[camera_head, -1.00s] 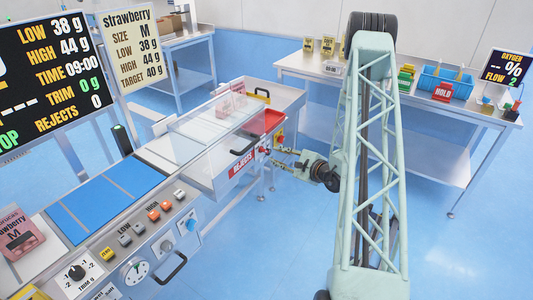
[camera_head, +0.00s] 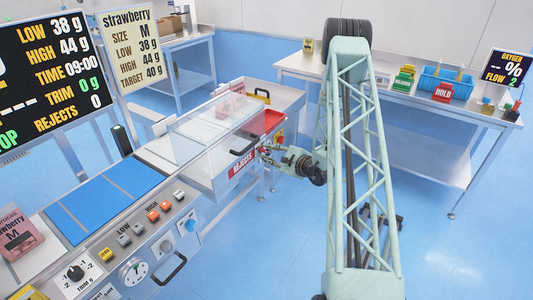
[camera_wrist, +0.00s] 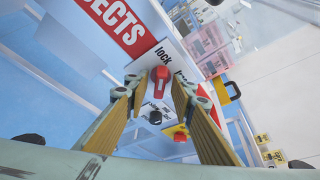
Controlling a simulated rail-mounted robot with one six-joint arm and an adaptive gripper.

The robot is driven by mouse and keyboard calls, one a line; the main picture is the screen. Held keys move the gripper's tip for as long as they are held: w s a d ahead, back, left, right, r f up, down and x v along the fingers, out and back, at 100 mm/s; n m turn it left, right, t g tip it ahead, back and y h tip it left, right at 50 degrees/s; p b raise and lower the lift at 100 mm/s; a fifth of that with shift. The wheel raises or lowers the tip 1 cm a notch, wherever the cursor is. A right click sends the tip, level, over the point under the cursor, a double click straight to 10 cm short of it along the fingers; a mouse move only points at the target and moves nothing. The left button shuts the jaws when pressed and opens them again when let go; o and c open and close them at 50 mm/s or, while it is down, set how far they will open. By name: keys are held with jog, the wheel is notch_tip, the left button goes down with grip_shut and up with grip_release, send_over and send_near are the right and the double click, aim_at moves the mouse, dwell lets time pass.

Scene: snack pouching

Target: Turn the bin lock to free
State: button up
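The bin lock is a small red lever knob (camera_wrist: 160,80) under the printed word "lock" on a white plate in the wrist view. My gripper (camera_wrist: 155,92) is open, with one finger on each side of the red knob in that view. I cannot tell whether either finger touches it. The knob is mostly hidden by my gripper there.
A black knob (camera_wrist: 155,117) and a red-and-yellow button (camera_wrist: 180,135) sit close to the lock. The back table (camera_head: 300,66) holds coloured tags and a blue crate. Floor in front is clear.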

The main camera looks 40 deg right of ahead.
jog(key=shift+c, duration=0.8)
jog(key=c, duration=0.4)
jog(key=shift+o, duration=0.2)
jog(key=shift+m+y, duration=0.3)
jog(key=shift+m, duration=0.1)
jog(key=shift+d+r+m+g+y+p, duration=0.1)
jog(key=shift+m+g+y+p, duration=0.55)
jog(key=shift+m, duration=0.65)
jog(key=shift+d+m+g+y+p, duration=0.15)
jog(key=shift+m+g+y+p, duration=0.3)
jog(key=shift+m+y+p, duration=1.5)
jog(key=shift+w+m+y+b, duration=0.15)
jog(key=shift+m+y, duration=0.35)
jog(key=shift+m, duration=0.7)
jog(key=shift+s+m+y+b, duration=0.15)
jog(key=shift+m+y, duration=0.35)
jog(key=shift+m, duration=0.65)
jog(key=shift+c, duration=0.2)
jog(key=shift+w, duration=0.1)
